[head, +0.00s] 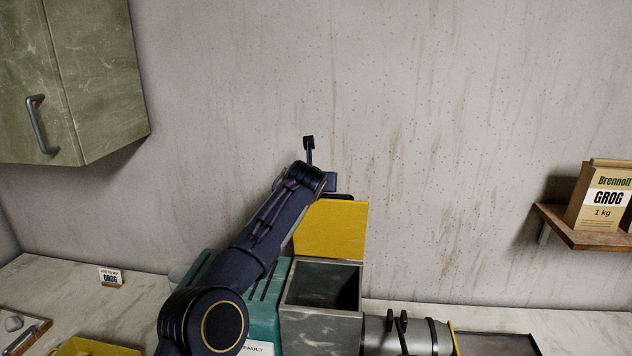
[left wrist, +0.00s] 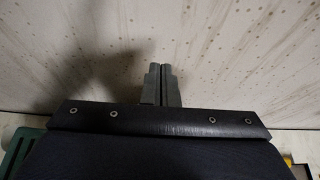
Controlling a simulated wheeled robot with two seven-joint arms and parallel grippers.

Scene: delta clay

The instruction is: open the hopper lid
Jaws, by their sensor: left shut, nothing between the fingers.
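The yellow hopper lid (head: 331,229) stands raised, nearly upright, at the back of the grey metal hopper (head: 320,322) in the head view. The hopper's square mouth is uncovered and its dark inside shows. My left arm comes in from the lower left, and its wrist is by the lid's upper left corner. My left gripper shows in the left wrist view (left wrist: 161,85) with its two fingers together and nothing between them, in front of the wall. Whether any part of it touches the lid is hidden. My right gripper is in neither view.
A teal machine housing (head: 207,266) adjoins the hopper, with a metal barrel (head: 408,336) at right. A yellow tray (head: 95,347) and a small GROG card (head: 111,276) are at left.

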